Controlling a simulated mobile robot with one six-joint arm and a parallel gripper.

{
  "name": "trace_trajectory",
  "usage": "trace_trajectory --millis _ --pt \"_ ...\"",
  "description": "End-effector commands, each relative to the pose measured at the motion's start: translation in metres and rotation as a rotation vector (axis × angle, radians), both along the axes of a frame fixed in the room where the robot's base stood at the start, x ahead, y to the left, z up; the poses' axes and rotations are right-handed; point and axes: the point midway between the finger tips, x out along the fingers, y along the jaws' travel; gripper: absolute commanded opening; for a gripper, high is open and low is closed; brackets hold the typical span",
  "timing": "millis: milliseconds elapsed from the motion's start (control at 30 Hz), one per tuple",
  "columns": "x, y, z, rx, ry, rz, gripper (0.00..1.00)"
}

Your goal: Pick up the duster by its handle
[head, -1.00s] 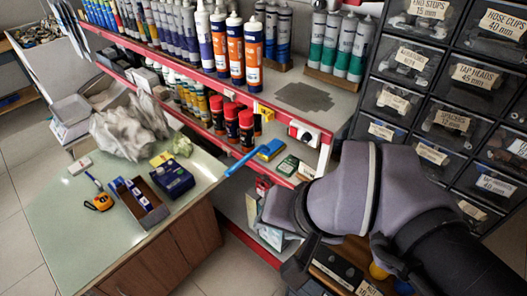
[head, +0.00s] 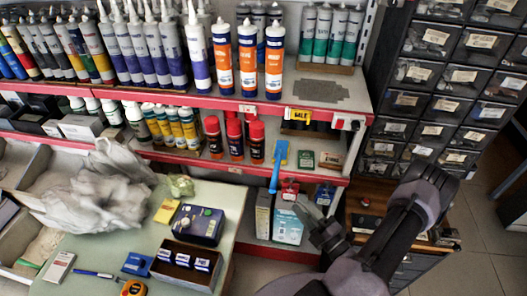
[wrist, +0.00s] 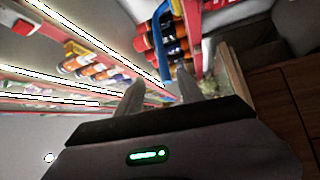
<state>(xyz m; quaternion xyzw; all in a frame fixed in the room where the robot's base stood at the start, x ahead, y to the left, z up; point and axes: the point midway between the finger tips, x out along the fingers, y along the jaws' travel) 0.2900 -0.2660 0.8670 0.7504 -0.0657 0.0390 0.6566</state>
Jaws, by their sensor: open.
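In the wrist view the blue duster (wrist: 160,65) shows beyond and between the two fingers of my open gripper (wrist: 171,86). Nothing is between the fingertips. The wrist view is tilted, and the gap to the handle is hard to judge.
Red-capped cans (head: 235,138) stand left of the duster and small boxes (head: 305,159) right of it. More boxes (head: 289,222) stand on the lower shelf behind my gripper. A worktable (head: 232,205) is at lower left, a drawer cabinet (head: 430,90) at right.

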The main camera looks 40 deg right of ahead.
Motion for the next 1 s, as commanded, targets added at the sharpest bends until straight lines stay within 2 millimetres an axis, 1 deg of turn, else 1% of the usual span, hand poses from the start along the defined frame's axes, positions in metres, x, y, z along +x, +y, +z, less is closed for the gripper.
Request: trace_trajectory --millis 100,200,333,400,567,700,800,1000 --pt "0.034 0.002 0.002 -0.004 0.000 0.012 0.45" --pt "0.064 0.002 0.006 -0.006 -0.001 0.014 0.45" --pt "0.094 0.000 0.012 -0.008 -0.001 0.012 0.45" --pt "0.103 -0.001 0.013 -0.007 0.000 0.011 0.45" --pt "0.119 0.000 0.015 -0.008 -0.001 0.011 0.45" --pt "0.148 0.002 0.013 -0.009 -0.002 0.014 0.45" --pt "0.162 0.001 0.017 -0.009 -0.001 0.012 0.45" --pt "0.165 0.000 0.019 -0.006 0.000 0.009 0.45"
